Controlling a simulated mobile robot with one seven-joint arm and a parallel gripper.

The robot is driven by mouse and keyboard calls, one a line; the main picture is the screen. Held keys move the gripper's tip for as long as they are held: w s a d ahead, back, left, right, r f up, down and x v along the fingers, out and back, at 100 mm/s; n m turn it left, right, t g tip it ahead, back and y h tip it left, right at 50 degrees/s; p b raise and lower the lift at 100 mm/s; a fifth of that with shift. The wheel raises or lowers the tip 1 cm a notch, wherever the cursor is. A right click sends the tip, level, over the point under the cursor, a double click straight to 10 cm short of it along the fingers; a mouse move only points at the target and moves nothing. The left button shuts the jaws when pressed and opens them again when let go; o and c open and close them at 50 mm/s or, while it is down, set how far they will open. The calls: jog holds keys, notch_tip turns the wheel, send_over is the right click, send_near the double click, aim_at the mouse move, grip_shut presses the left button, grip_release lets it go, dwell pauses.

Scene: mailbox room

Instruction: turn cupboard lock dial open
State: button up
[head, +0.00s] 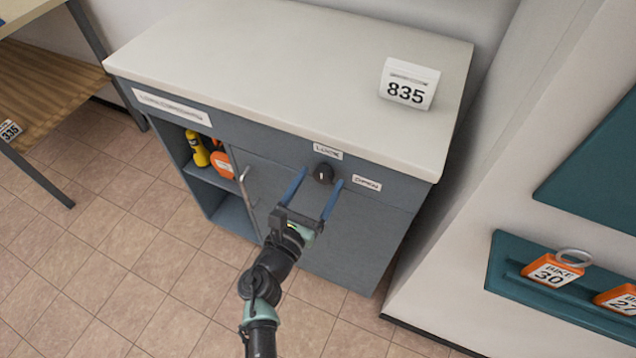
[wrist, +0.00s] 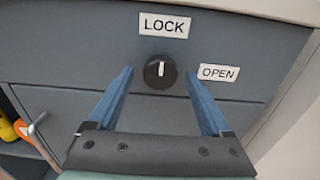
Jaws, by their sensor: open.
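The lock dial (head: 322,174) is a round black knob on the top front panel of the grey-blue cupboard (head: 350,230). In the wrist view the dial (wrist: 160,72) has a white pointer mark that stands upright, toward the LOCK label (wrist: 165,26) above it. The OPEN label (wrist: 218,73) is to the dial's right. My gripper (head: 318,178) is open, its two blue fingers pointing at the panel. In the wrist view the fingertips (wrist: 158,75) lie on either side of the dial with a gap at each side. I cannot tell whether they reach its depth.
A white 835 sign (head: 410,84) stands on the cupboard top. Left of the dial is a door with a metal handle (head: 246,188), and an open shelf holds a yellow bottle (head: 197,150). A wall and teal rack (head: 510,262) are at right.

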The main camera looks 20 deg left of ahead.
grip_shut()
dwell(0.4)
jog(key=shift+f+m+b, duration=0.1)
jog(key=shift+m+b, duration=0.2)
jog(key=m+b, duration=0.2)
jog(key=shift+f+m, duration=0.1)
jog(key=shift+m, duration=0.2)
jog(key=m+b, duration=0.4)
jog(key=m, duration=0.1)
jog(key=m+b, duration=0.4)
jog(key=m, duration=0.1)
jog(key=shift+a+m, duration=0.1)
jog(key=shift+m, duration=0.3)
jog(key=shift+r+m+b, duration=0.2)
jog(key=shift+m+b, duration=1.15)
jog(key=shift+m, duration=0.55)
